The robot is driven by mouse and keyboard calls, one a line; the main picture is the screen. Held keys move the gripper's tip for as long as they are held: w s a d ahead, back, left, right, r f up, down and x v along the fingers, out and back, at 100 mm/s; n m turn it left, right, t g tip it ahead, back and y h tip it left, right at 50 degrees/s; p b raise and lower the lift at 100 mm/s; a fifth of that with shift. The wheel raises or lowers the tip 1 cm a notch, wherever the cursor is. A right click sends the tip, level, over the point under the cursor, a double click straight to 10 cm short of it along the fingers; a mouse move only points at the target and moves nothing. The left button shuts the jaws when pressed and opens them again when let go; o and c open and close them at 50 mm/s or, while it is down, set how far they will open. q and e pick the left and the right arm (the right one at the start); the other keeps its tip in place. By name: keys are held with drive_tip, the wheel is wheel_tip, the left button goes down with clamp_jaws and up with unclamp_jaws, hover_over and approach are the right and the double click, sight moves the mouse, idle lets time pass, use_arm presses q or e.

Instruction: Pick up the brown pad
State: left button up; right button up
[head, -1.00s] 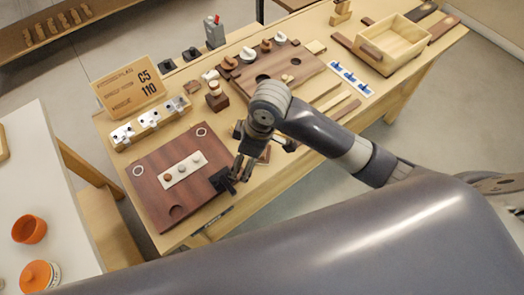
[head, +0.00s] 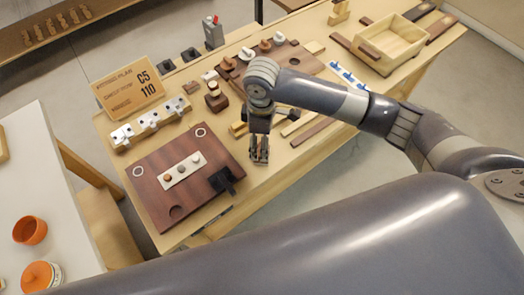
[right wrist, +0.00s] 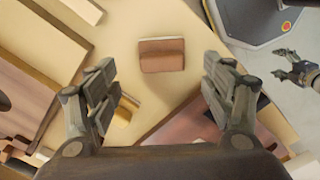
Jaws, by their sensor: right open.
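The brown pad (right wrist: 162,55) lies on the light wood bench top in the right wrist view. It is a small reddish-brown block, seen ahead of and between the fingers of my right gripper (right wrist: 163,88). That gripper is open and empty, with the pad apart from both fingers. In the head view my right gripper (head: 259,158) points down over the bench, right of the dark board, and hides the pad. My left gripper (right wrist: 281,64) shows at the right edge of the right wrist view, away from the bench, with its fingers apart.
A dark brown board (head: 150,190) with a black fixture (head: 222,181) lies left of my right gripper. Wooden strips (head: 305,130) lie to the right. A brown board with knobs (head: 290,60), a sign (head: 127,88) and a wooden box (head: 392,45) stand farther back.

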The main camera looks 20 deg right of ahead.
sight(260, 163)
wheel_tip(260, 163, down, 5)
drive_tip(key=shift+s+f+p, duration=0.1)
drive_tip(key=shift+s+p, duration=0.05)
drive_tip(key=shift+p, duration=0.4)
drive_tip(key=c, duration=1.1)
